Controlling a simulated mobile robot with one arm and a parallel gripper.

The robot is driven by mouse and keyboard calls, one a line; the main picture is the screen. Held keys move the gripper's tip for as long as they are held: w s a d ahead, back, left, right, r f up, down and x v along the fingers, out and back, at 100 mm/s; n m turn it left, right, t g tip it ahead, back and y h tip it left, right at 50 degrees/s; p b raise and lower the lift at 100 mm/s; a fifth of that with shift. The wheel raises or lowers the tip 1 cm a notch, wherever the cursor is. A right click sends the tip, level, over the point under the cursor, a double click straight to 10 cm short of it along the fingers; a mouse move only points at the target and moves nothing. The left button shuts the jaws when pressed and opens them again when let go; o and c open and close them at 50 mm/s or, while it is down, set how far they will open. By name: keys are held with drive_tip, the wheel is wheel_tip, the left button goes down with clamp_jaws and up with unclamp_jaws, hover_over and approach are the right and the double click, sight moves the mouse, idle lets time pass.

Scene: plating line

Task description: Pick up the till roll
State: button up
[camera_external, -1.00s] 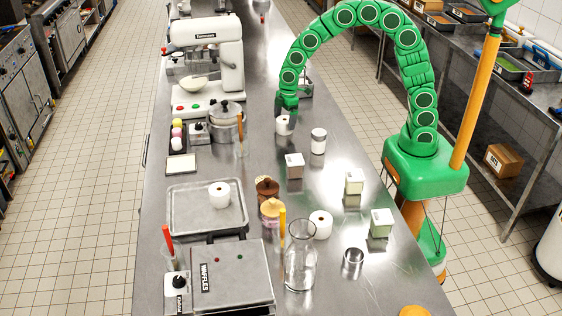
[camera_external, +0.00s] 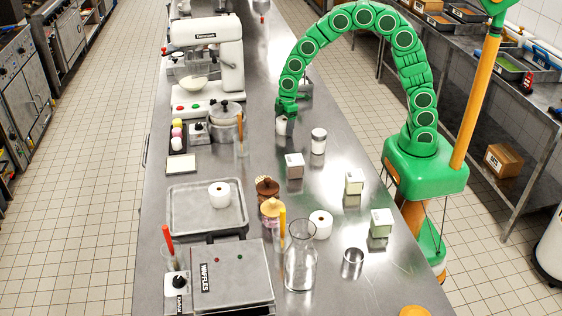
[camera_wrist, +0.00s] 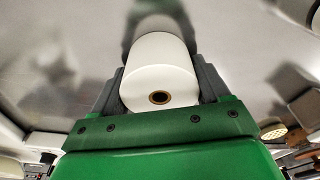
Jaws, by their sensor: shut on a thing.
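A white till roll (camera_external: 281,126) is at the far middle of the steel counter, just under my green gripper (camera_external: 286,113). In the wrist view the till roll (camera_wrist: 158,72) lies between the two grey fingers of my gripper (camera_wrist: 160,85), its brown core facing the camera. The gripper is shut on it, a finger on each side. I cannot tell whether it touches the counter. Two similar white rolls stand elsewhere: one on the metal tray (camera_external: 180,222), the other roll (camera_external: 320,224) on the counter near the glass carafe.
A white mixer (camera_external: 229,65) and a steel pot (camera_external: 226,118) stand to the left of the gripper. A white-lidded jar (camera_external: 318,141) and several small boxes, one of them grey (camera_external: 294,166), stand to the right and nearer. The counter (camera_external: 262,150) is clear just in front.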

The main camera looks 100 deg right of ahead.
sight(284, 120)
drive_tip(key=shift+r, duration=0.55)
wheel_tip(284, 120, up, 2)
drive_tip(key=shift+r, duration=0.15)
drive_tip(key=s+a+r, duration=0.3)
drive_tip(key=s+r, duration=0.6)
drive_tip(key=s, duration=0.4)
drive_tip(key=shift+s+a+r, duration=0.2)
drive_tip(key=shift+a+r, duration=0.1)
drive_tip(key=shift+a, duration=0.05)
